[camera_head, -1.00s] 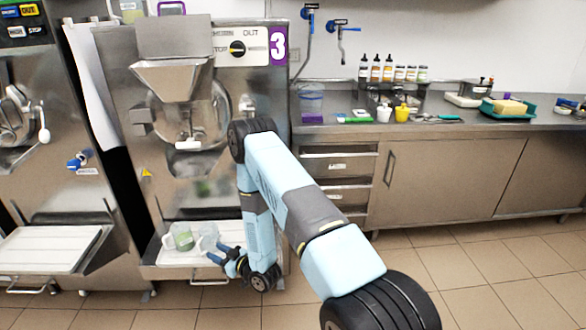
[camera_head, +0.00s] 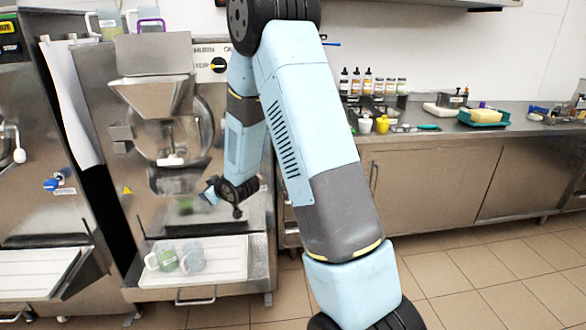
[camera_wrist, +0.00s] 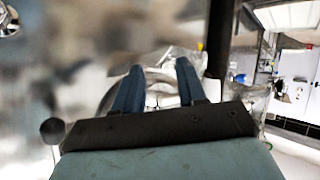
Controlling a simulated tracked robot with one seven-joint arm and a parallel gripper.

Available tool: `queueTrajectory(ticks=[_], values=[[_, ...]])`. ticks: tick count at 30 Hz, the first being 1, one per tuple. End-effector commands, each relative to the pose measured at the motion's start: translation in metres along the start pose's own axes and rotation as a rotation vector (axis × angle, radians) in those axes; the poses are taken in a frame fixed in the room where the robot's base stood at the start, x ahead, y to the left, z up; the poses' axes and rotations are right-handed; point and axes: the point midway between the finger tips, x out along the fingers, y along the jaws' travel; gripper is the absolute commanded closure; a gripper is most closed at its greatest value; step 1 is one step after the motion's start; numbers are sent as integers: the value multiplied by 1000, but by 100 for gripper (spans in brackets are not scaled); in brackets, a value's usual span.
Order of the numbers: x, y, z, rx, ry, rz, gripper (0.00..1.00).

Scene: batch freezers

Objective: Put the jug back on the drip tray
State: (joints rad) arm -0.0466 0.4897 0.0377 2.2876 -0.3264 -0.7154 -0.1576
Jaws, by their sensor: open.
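Two clear jugs stand side by side on the white drip tray (camera_head: 232,262) at the foot of machine 3. The left jug (camera_head: 166,257) has a pale handle and something green inside or behind its wall. The right jug (camera_head: 194,258) is greyish and looks upright. I cannot tell which one the task means. My gripper (camera_head: 208,193) is well above the tray, in front of the machine's lower front and apart from both jugs. In the wrist view its two blue fingers (camera_wrist: 158,70) are spread, with nothing held between them.
A steel counter (camera_head: 440,125) with bottles and tubs runs along the right.

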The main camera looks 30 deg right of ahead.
Motion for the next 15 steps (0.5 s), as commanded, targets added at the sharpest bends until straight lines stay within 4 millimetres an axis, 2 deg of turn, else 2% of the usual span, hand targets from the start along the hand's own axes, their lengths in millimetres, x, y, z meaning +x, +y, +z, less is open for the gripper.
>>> queueTrajectory(ticks=[1,6,15], values=[[-14,7,-12,3,-16,16,59],[-58,25,-35,30,-94,62,59],[-148,44,-64,106,-224,133,59]])
